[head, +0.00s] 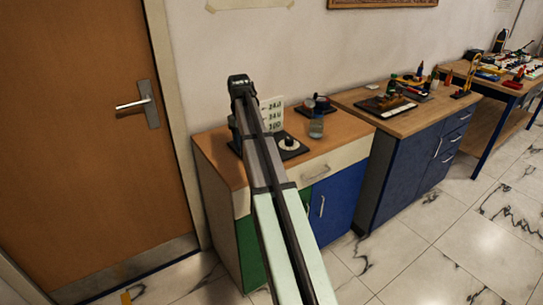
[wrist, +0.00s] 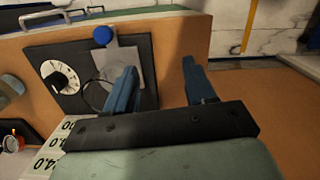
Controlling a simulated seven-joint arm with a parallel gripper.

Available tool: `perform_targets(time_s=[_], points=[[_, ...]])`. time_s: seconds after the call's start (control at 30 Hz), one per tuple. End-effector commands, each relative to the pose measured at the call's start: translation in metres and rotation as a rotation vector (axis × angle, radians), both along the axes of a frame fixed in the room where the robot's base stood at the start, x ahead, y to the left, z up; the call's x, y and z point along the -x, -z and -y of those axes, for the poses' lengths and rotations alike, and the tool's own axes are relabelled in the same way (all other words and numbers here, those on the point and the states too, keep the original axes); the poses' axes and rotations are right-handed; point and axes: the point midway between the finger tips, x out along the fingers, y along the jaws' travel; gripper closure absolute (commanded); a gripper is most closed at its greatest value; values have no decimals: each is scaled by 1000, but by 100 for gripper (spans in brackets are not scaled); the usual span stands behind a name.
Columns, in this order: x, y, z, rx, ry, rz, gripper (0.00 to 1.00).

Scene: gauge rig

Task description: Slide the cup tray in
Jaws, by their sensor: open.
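The gauge rig's dark panel (wrist: 40,42) lies on the wooden bench top in the wrist view. It carries a white dial (wrist: 59,77) with a black knob. Beside the dial is a grey plate (wrist: 121,62), which may be the cup tray, with a round blue knob (wrist: 103,35) at one end. A thin dark ring shows near the plate, partly hidden by a finger. My gripper (wrist: 160,68) is open and empty. One blue finger overlaps the plate in the picture; contact cannot be told. The other is over bare wood. In the head view my arm hides much of the rig.
A number card (head: 272,114) stands behind the rig. A clear jar (head: 316,128) and a dark device with a red knob (head: 318,103) are to its right. The bench top right of the jar is clear. A second bench (head: 400,119) holds bottles and tools. A door (head: 75,140) is at left.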

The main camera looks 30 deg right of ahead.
Motion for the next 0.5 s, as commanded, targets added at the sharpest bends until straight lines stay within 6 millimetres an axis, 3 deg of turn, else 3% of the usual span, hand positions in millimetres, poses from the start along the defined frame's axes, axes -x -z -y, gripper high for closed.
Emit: perform_targets(time_s=[0.03,0.2,0.37,0.5], points=[[5,-14,21,3,55,16,45],[20,-47,65,11,192,54,45],[28,-60,83,13,251,70,45],[30,-55,85,14,261,72,45]])
